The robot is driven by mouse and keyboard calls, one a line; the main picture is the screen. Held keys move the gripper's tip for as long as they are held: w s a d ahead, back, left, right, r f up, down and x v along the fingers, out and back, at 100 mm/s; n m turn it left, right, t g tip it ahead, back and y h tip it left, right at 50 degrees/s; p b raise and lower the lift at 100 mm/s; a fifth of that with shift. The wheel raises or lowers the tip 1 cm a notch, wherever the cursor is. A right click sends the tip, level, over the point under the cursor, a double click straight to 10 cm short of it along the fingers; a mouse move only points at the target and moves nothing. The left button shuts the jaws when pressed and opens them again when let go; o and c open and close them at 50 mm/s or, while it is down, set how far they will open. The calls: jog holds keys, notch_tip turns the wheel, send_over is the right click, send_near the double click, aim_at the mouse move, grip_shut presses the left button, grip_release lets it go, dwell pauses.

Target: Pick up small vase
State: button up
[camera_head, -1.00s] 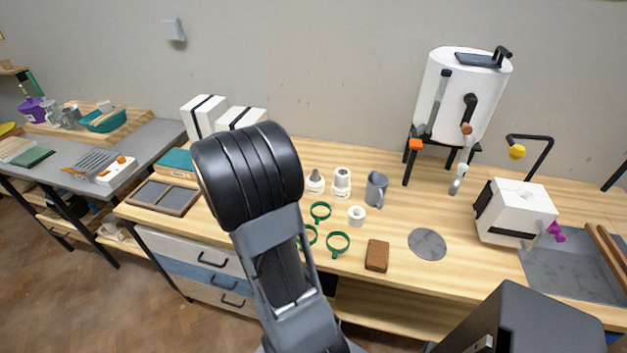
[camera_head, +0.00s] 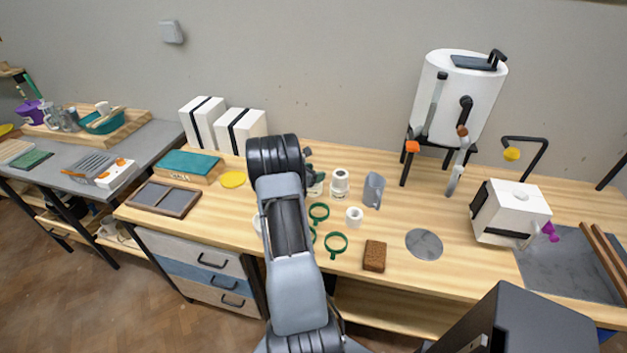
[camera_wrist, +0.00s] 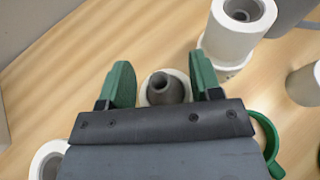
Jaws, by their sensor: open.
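The small vase has a grey neck and a pale body. In the wrist view the vase (camera_wrist: 167,90) stands upright between the two green fingers of my gripper (camera_wrist: 163,80), which are open with one on each side. A gap shows between each finger and the neck. My gripper's front edge hides the lower part of the view. In the head view the vase (camera_head: 316,189) is mostly hidden behind my arm and gripper, on the wooden bench.
A white jar (camera_head: 340,183) stands close right of the vase, with a grey mug (camera_head: 374,190) beyond. A small white cup (camera_head: 354,217), green rings (camera_head: 336,245) and a brown sponge (camera_head: 374,256) lie nearer the front edge. A yellow disc (camera_head: 233,180) lies to the left.

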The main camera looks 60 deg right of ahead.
jog(key=shift+x, duration=0.85)
jog(key=c, duration=0.9)
